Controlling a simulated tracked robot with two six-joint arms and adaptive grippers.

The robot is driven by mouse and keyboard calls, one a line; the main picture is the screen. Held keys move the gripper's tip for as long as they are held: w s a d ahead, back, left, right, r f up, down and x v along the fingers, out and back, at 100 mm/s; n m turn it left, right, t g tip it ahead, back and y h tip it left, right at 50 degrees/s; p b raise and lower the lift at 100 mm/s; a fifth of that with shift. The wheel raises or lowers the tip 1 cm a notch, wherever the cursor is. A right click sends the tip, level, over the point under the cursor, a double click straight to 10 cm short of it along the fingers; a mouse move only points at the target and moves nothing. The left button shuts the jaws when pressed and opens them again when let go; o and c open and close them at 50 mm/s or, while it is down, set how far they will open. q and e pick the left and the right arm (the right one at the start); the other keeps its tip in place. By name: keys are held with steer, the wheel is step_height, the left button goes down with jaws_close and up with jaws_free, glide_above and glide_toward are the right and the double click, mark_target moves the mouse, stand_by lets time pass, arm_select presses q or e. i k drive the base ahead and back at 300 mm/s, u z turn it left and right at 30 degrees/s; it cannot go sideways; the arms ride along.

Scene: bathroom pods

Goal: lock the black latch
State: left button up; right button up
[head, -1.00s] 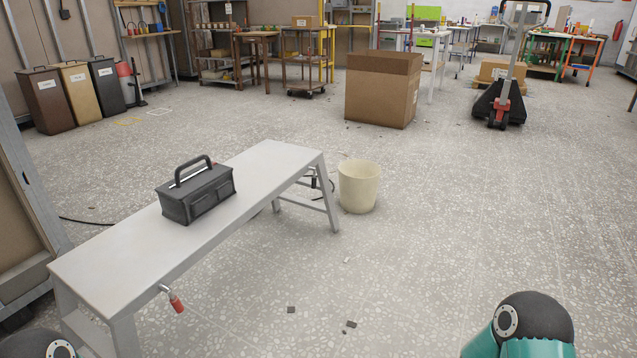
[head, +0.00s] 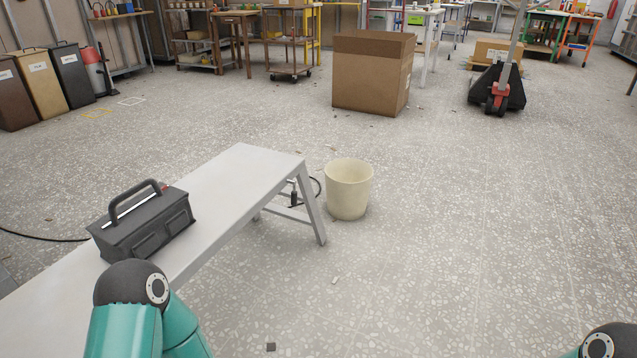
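A dark grey toolbox (head: 143,226) with a raised carry handle stands on a long light grey bench (head: 222,187) at the left. Its front side shows two dark raised shapes; I cannot tell which of them, if any, is the black latch. My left arm covers part of the bench just in front of the toolbox. Neither of my grippers is in the picture; only rounded arm joints show, one at lower left and one at the lower right corner.
A cream bucket (head: 348,188) stands on the floor beside the bench's far end, near a black cable. A large cardboard box (head: 371,75) and a pallet jack (head: 497,88) stand further back. Bins (head: 72,75) line the left. The floor at right is clear.

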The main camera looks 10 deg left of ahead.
mark_target(293, 193)
steer(key=u, duration=0.15)
steer(key=i, duration=0.8)
steer(key=u, duration=0.55)
